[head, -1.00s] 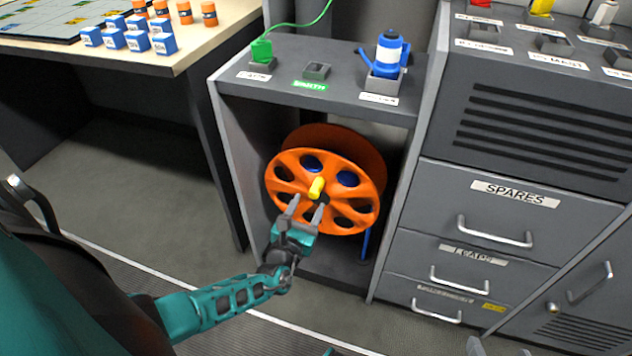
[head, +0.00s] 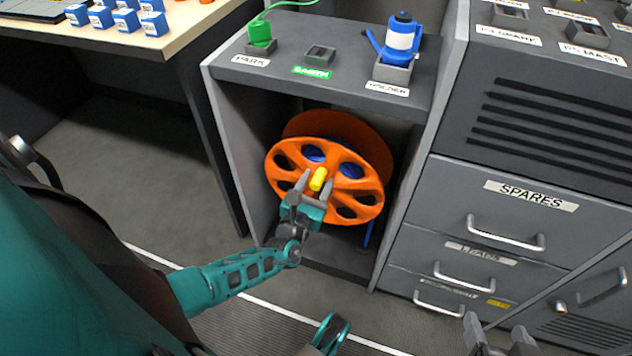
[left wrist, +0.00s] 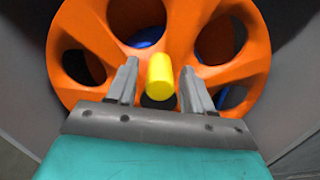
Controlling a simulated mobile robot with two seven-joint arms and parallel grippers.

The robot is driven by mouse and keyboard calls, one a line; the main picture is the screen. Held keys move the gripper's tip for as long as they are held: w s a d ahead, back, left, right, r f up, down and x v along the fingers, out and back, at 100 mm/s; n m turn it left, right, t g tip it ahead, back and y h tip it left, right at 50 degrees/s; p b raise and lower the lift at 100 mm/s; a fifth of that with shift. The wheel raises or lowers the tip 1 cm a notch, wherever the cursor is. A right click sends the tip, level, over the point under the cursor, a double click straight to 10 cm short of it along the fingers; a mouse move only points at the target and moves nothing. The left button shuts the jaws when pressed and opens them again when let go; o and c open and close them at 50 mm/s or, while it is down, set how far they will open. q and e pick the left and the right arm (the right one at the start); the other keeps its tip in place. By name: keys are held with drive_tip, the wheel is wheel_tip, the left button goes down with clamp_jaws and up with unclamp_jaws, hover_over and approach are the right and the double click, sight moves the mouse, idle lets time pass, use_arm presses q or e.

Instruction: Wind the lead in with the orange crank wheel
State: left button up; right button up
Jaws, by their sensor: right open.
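The orange crank wheel (head: 290,160) stands upright in the open bay of the grey cabinet, and it also fills the left wrist view (left wrist: 85,35). A yellow crank handle (head: 318,179) sticks out from its face. My left gripper (head: 315,184) is at the handle with its fingers spread. In the left wrist view the yellow handle (left wrist: 160,78) sits between the two fingertips, with a gap on each side. The blue lead (head: 352,168) shows through the wheel's holes, and its end hangs at the lower right. My right gripper (head: 496,335) is open at the bottom edge, far from the wheel.
On the cabinet top (head: 340,75) are a green plug (head: 260,36) with a green cable, an empty socket (head: 320,54) and a blue-and-white plug (head: 401,38) in a holder. Drawers with handles (head: 505,235) stand to the right. The cabinet's side walls flank the wheel closely.

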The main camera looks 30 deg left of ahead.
use_arm(q)
clamp_jaws()
idle(0.4)
